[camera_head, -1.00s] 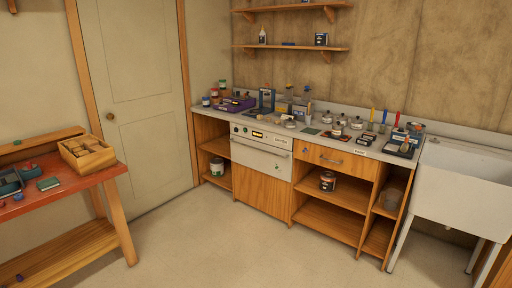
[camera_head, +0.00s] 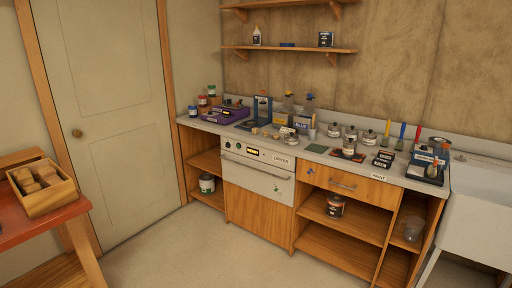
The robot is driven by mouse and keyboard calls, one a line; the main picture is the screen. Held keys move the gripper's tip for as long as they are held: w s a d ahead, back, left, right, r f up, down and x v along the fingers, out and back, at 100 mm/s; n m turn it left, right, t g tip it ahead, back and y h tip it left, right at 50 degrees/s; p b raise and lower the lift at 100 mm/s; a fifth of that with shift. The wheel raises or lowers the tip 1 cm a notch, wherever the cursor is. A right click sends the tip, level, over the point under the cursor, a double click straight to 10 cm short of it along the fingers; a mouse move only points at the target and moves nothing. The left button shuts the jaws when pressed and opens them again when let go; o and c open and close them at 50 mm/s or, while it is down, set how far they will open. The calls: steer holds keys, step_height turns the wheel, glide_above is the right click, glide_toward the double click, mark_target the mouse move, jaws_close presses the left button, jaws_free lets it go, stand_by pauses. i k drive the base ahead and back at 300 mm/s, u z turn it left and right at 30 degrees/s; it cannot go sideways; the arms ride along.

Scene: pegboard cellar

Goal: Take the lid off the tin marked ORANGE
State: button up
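I cannot read the word ORANGE on any tin from here. A dark tin with a pale label and a reddish band (camera_head: 335,206) stands on the open shelf under the drawer. One pot (camera_head: 349,147) sits at a dark mat with an orange patch. My gripper is not in view.
A grey counter (camera_head: 315,157) runs along the wall, with an oven-like unit (camera_head: 257,172), brushes and boxes. A white sink (camera_head: 470,208) adjoins it on the right. A red-topped bench (camera_head: 62,219) with a wooden box (camera_head: 45,203) is at left. The floor (camera_head: 190,250) between is clear.

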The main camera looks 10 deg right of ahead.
mark_target(350, 143)
steer(key=z, duration=0.05)
steer(key=i, duration=1.85)
